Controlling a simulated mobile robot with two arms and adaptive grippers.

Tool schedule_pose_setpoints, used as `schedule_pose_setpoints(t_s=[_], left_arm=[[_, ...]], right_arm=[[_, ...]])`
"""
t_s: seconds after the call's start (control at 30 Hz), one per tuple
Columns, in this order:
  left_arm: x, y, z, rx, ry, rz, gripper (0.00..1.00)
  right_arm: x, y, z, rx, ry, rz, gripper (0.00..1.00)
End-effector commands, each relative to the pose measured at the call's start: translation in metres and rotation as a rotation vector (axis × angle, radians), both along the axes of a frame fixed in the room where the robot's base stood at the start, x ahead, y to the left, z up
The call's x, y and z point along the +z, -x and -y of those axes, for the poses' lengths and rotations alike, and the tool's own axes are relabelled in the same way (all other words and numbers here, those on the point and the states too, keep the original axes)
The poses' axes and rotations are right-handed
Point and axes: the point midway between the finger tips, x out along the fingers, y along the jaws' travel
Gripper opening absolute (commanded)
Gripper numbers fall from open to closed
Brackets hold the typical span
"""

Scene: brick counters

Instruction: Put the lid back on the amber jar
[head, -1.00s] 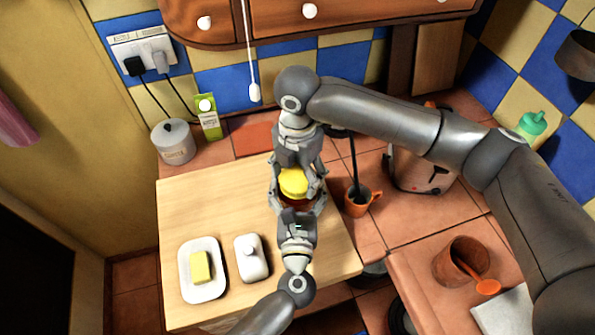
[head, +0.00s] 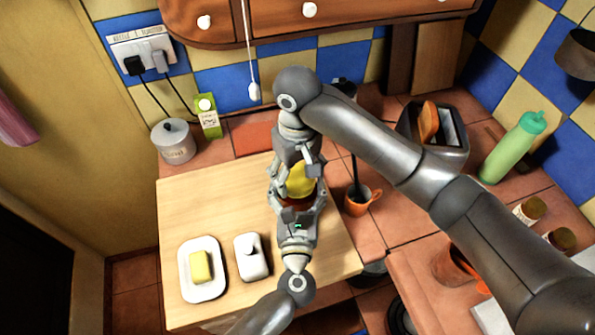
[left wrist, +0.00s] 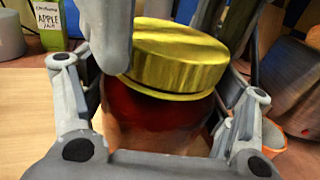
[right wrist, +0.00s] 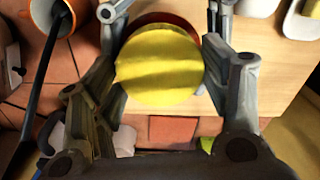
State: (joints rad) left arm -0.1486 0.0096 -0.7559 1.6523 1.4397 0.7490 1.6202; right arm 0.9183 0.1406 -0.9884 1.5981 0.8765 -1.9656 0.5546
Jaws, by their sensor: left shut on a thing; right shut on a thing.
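The amber jar (head: 297,203) is near the right edge of the wooden board. My left gripper (head: 297,208) is shut around its sides, and in the left wrist view the jar's dark red body (left wrist: 155,120) shows between the fingers. The yellow-gold lid (head: 301,179) is at the top of the jar. My right gripper (head: 298,172) is shut on the lid from the far side. In the left wrist view the lid (left wrist: 178,60) looks slightly tilted. In the right wrist view the lid (right wrist: 160,70) covers most of the jar. I cannot tell whether it is seated.
An orange cup (head: 360,205) stands close right. A canister (head: 174,143) and a carton (head: 208,118) stand behind. A toaster (head: 450,140) and green bottle (head: 510,150) are right.

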Motion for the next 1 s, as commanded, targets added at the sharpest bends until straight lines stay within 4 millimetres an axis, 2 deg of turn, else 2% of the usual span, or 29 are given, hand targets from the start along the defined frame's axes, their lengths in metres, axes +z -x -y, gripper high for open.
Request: schedule_pose_setpoints(t_s=[0.2,0.4,0.53,0.57,0.73,1.0], left_arm=[[-0.0003,0.0001,0.0000,0.000,0.000,-0.001,0.13],[-0.0003,0.0001,0.0000,0.000,0.000,-0.001,0.13],[-0.0004,0.0001,0.0000,0.000,0.000,-0.001,0.13],[-0.0004,0.0001,0.0000,0.000,0.000,-0.001,0.13],[-0.0004,0.0002,0.0000,0.000,0.000,-0.001,0.13],[-0.0004,0.0002,0.0001,0.000,0.000,-0.001,0.13]], right_arm=[[0.0008,-0.0003,-0.0009,-0.437,-0.003,0.001,0.57],[0.0008,-0.0005,-0.0005,-0.726,-0.002,0.001,0.57],[0.0008,-0.0006,-0.0005,-0.716,-0.002,0.002,0.57],[0.0008,-0.0007,-0.0004,-0.716,-0.002,0.002,0.72],[0.0005,-0.0005,-0.0003,-0.714,-0.002,0.001,0.94],[-0.0001,-0.0003,-0.0002,-0.713,0.000,0.001,0.95]])
